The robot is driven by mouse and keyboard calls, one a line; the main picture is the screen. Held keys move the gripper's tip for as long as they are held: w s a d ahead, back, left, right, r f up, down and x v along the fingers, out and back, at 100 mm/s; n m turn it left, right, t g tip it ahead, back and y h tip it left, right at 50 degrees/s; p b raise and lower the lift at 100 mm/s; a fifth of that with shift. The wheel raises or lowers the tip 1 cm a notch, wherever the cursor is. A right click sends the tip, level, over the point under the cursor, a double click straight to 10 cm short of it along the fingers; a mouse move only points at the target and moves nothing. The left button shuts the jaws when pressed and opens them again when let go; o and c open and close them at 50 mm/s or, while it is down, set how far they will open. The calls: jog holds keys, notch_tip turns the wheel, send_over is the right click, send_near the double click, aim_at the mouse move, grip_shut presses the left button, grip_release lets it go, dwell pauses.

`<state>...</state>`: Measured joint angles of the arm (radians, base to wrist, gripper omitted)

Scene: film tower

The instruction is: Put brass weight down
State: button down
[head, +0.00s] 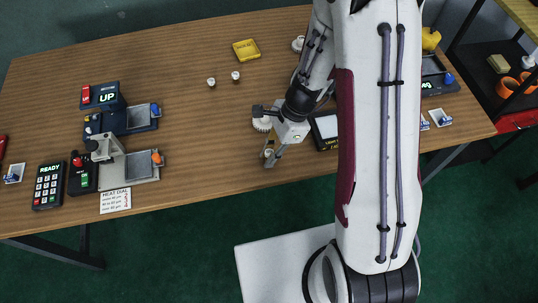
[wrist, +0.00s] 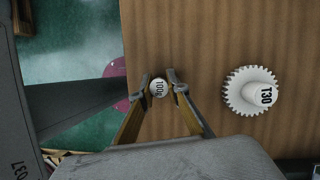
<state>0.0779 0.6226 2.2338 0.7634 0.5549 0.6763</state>
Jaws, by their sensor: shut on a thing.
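My gripper (head: 269,160) is low over the front part of the wooden table, near its front edge. In the wrist view my gripper (wrist: 160,84) has both fingertips closed on a small round weight (wrist: 158,88) with a pale top marked "100g". The weight also shows as a small pale spot between the fingers in the head view (head: 268,153). Its sides are mostly hidden, and I cannot tell whether its base touches the table.
A white toothed gear (wrist: 252,91) marked "T30" lies beside my gripper. Two small white-topped pieces (head: 211,82) (head: 236,76) and a yellow tray (head: 246,50) stand farther back. Bare table (head: 215,135) lies to the left.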

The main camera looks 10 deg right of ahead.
aim_at(270, 152)
jog(key=shift+r, duration=0.15)
jog(key=shift+r, duration=4.85)
jog(key=shift+s+f, duration=0.2)
jog(key=shift+f, duration=0.15)
jog(key=shift+w+f, duration=0.2)
jog(key=shift+f, duration=0.1)
jog(key=w+d+f+m, duration=0.1)
jog(key=w, duration=0.5)
jog(key=w+d+m+t, duration=0.1)
jog(key=w, duration=0.5)
jog(key=w+d+f+m, duration=0.1)
jog(key=w+d, duration=0.1)
jog(key=w, duration=0.3)
jog(key=shift+w+f+t, duration=0.3)
jog(key=shift+w+f, duration=0.05)
jog(key=shift+w, duration=0.05)
jog(key=w+d+r+m+t+h, duration=0.1)
jog(key=w+d+r+m, duration=0.1)
jog(key=w+m, duration=0.3)
jog(key=w+d+r+m+t+h, duration=0.1)
jog(key=w+m, duration=0.3)
jog(key=w, duration=0.4)
jog(key=shift+w+d+r+m+t+h, duration=0.35)
jog(key=shift+d+r+m, duration=0.1)
jog(key=shift+r, duration=0.25)
